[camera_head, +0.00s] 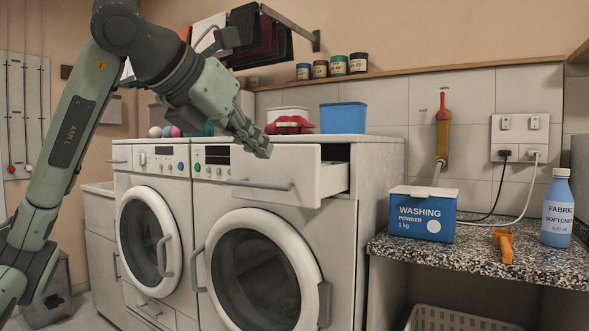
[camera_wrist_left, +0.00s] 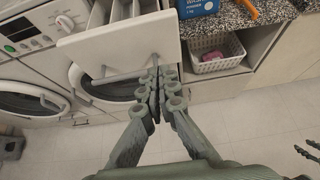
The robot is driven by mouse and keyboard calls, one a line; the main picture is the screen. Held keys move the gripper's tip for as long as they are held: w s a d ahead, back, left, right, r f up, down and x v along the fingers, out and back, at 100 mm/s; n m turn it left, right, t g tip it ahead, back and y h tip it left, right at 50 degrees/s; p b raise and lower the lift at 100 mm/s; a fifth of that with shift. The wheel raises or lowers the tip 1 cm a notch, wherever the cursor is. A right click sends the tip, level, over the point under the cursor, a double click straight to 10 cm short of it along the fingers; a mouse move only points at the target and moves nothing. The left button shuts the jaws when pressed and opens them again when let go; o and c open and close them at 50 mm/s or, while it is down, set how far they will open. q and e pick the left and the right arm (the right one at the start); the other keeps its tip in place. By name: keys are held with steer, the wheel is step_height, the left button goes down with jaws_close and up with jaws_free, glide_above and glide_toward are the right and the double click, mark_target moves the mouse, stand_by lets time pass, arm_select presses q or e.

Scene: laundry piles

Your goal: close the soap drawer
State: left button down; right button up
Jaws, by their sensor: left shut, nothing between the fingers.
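The soap drawer (camera_head: 322,180) is pulled out from the top of the right-hand washing machine. Its white front has a grey bar handle (camera_head: 262,186). In the left wrist view the drawer front (camera_wrist_left: 118,48) shows from above, with open compartments behind it. My left gripper (camera_head: 262,151) is shut and empty, in front of the drawer's upper part in the head view. In the left wrist view its closed fingers (camera_wrist_left: 155,72) overlap the handle's right end; I cannot tell if they touch. Part of what looks like my right gripper (camera_wrist_left: 309,149) shows at the wrist view's right edge.
A second washing machine (camera_head: 154,205) stands to the left. A blue bin (camera_head: 343,117) and a red cloth (camera_head: 290,125) are on top. A washing powder box (camera_head: 421,214), an orange item (camera_head: 504,243) and a softener bottle (camera_head: 557,212) stand on the speckled counter (camera_head: 468,257). A basket (camera_wrist_left: 217,58) is below.

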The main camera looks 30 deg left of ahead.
arm_select(q)
glide_toward(298, 180)
steer(key=x, duration=0.5)
steer(key=shift+w+f, duration=0.4)
steer(key=shift+w, duration=0.2)
arm_select(e)
steer(key=shift+w+a+r+t, duration=0.25)
steer(key=shift+w+a+t, duration=0.15)
steer(key=shift+w+a, duration=0.25)
arm_select(q)
steer(key=shift+w, duration=0.1)
arm_select(e)
steer(key=shift+d, duration=0.1)
